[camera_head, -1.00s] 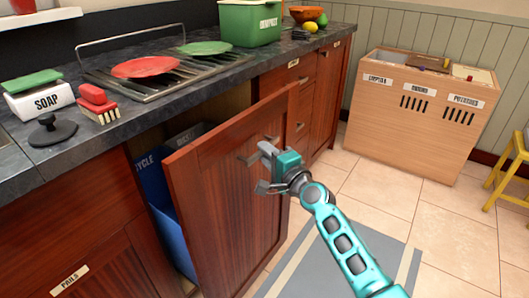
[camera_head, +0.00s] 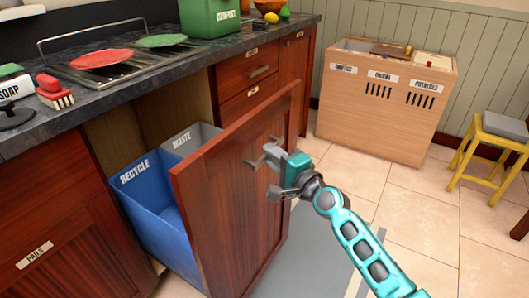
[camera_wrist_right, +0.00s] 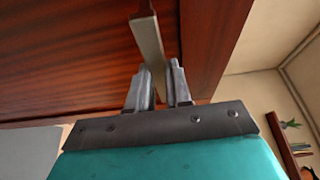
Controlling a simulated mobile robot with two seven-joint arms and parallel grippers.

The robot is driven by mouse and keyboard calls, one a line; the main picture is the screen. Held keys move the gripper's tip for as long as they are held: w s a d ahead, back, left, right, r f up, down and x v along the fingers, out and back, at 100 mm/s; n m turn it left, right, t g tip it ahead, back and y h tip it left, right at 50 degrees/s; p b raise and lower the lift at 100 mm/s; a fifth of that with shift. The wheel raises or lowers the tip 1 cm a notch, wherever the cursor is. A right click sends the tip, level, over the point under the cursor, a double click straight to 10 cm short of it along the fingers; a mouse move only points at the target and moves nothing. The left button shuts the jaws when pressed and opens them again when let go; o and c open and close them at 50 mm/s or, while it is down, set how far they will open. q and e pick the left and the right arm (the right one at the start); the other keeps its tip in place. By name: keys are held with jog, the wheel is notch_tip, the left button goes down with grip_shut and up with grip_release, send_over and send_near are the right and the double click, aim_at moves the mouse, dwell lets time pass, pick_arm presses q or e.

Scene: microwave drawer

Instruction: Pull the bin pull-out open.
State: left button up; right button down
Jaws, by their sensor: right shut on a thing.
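The bin pull-out's red-brown wooden front (camera_head: 232,200) stands well out from the cabinet in the head view. Behind it show a blue bin marked RECYCLE (camera_head: 150,205) and a grey bin marked WASTE (camera_head: 190,139). My right gripper (camera_head: 268,172) is at the front's upper part, shut on the metal bar handle (camera_head: 254,160). In the right wrist view the handle (camera_wrist_right: 148,42) runs down between the two fingers (camera_wrist_right: 160,88), against the wooden front (camera_wrist_right: 70,50). My left gripper is not in view.
The dark countertop (camera_head: 120,100) holds a drying rack (camera_head: 130,72) with plates and a green compost box (camera_head: 209,18). A wooden vegetable bin (camera_head: 375,120) and a yellow stool (camera_head: 485,145) stand at the right. The tiled floor (camera_head: 420,215) between is clear.

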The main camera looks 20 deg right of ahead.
jog(key=shift+s+d, duration=1)
jog(key=shift+s, duration=0.25)
jog(key=c, duration=1)
grip_release()
jog(key=shift+c, duration=0.2)
jog(key=b+v, duration=0.1)
jog(key=v, duration=1.2)
